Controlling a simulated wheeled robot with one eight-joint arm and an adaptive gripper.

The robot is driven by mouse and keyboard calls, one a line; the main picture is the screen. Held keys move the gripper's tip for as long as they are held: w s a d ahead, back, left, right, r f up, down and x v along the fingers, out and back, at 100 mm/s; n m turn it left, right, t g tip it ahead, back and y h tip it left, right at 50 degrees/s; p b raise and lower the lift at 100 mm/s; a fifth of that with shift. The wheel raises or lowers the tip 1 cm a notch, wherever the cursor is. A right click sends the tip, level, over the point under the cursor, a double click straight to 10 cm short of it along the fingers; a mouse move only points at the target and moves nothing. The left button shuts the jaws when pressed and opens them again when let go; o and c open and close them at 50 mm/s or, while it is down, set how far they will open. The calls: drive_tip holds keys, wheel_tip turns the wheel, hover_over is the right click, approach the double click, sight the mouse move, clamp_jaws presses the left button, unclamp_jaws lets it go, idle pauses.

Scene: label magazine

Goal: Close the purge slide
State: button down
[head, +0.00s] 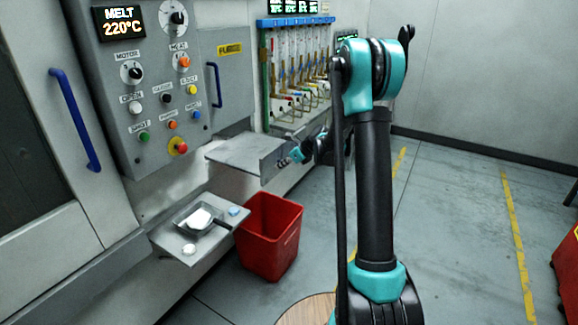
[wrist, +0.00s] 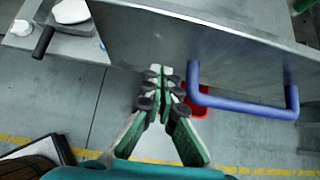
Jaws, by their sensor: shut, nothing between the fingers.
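The purge slide (head: 246,152) is a grey metal tray that sticks out from the machine, with an upright front plate (head: 284,157). In the wrist view the slide's plate (wrist: 150,45) fills the top, with a blue U-shaped handle (wrist: 240,102) on it. My gripper (head: 296,156) is at the front plate's outer side in the head view, small and partly hidden by my arm. In the wrist view my gripper (wrist: 160,72) is shut and empty, its fingertips by the plate's lower edge, left of the handle. I cannot tell whether they touch the plate.
A red bin (head: 270,238) stands below the slide. A lower shelf (head: 176,246) holds a pan (head: 185,216) with a white lump (head: 199,218). The control panel (head: 150,90) is on the machine at left. The floor at right is mostly clear.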

drive_tip(key=shift+w+a, duration=0.35)
drive_tip(key=shift+a, duration=0.05)
drive_tip(key=shift+a, duration=0.1)
approach(223, 155)
drive_tip(key=w+a, duration=0.1)
drive_tip(key=a, duration=0.1)
drive_tip(key=w+a+f, duration=0.1)
drive_tip(key=a, duration=0.1)
drive_tip(key=w+a+f, duration=0.1)
drive_tip(key=w, duration=0.1)
drive_tip(key=shift+w+a, duration=0.1)
drive_tip(key=shift+a, duration=0.3)
drive_tip(key=shift+w+a+r, duration=0.15)
drive_tip(key=shift+a, duration=0.1)
